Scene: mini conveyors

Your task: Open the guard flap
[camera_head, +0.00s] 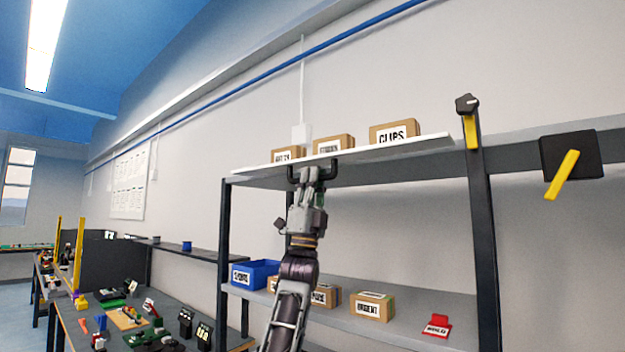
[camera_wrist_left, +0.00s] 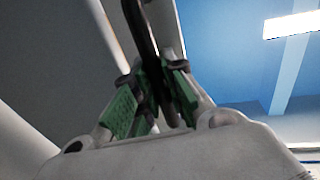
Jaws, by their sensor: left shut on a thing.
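A white panel (camera_head: 425,144), apparently the guard flap, shows nearly edge-on at the top of a dark-framed rack in the head view. A black handle (camera_head: 334,164) sits at its front edge. My left gripper (camera_head: 312,174) reaches up from below and is shut on this handle. In the left wrist view, the green pads of the gripper (camera_wrist_left: 154,92) close around a dark curved bar (camera_wrist_left: 141,30), the handle. How the panel is hinged cannot be told. My right gripper is not in view.
Labelled cartons (camera_head: 394,132) show just above the panel. The grey lower shelf (camera_head: 400,325) holds a blue bin (camera_head: 262,272), cartons and a red labelled item (camera_head: 437,326). A post with a yellow lever (camera_head: 470,131) stands at right. A cluttered workbench (camera_head: 75,322) is at left.

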